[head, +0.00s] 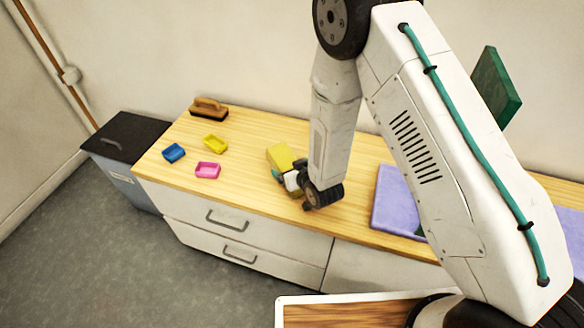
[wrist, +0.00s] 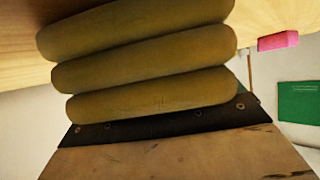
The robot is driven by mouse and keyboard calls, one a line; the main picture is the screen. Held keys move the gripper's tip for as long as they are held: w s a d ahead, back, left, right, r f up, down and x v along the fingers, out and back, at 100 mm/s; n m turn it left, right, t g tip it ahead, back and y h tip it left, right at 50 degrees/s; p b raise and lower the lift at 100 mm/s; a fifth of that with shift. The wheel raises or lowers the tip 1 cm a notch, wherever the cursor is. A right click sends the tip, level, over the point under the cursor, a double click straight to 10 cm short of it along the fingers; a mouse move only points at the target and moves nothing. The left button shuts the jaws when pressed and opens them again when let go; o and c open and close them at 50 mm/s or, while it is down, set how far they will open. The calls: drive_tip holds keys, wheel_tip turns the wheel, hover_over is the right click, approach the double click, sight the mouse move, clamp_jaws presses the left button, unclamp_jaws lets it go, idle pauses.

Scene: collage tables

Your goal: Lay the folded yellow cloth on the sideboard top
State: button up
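The folded yellow cloth (head: 280,157) is at the end of my gripper (head: 287,178), over the sideboard top (head: 240,181). In the wrist view the cloth (wrist: 145,65) is very close, with several thick stacked layers. My gripper appears shut on it, though the fingertips are mostly hidden by my wrist and the cloth. I cannot tell whether the cloth's underside touches the wood.
A purple mat (head: 394,200) lies to the right. A dark-topped bin (head: 125,135) stands beside the sideboard.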

drive_tip(key=shift+r, duration=0.15)
drive_tip(key=v, duration=1.2)
drive_tip(key=d+r+m+g+h, duration=0.1)
drive_tip(key=d+r+g+h, duration=0.1)
drive_tip(key=d+r, duration=0.55)
drive_tip(key=d+r+m+g+h, duration=0.2)
drive_tip(key=d+r, duration=0.2)
drive_tip(key=r, duration=0.7)
drive_tip(key=s+d+r+g, duration=0.2)
drive_tip(key=s+r, duration=0.3)
drive_tip(key=s, duration=0.3)
drive_tip(key=s+d+r+m+g+h, duration=0.1)
drive_tip(key=s+d+r, duration=0.3)
drive_tip(key=s, duration=0.4)
drive_tip(key=s+d+r+m+g, duration=0.1)
drive_tip(key=s+d+r+g, duration=0.1)
drive_tip(key=s+r, duration=0.4)
drive_tip(key=s+d, duration=0.1)
drive_tip(key=s, duration=0.2)
drive_tip(key=shift+g, duration=0.4)
drive_tip(key=shift+s, duration=0.15)
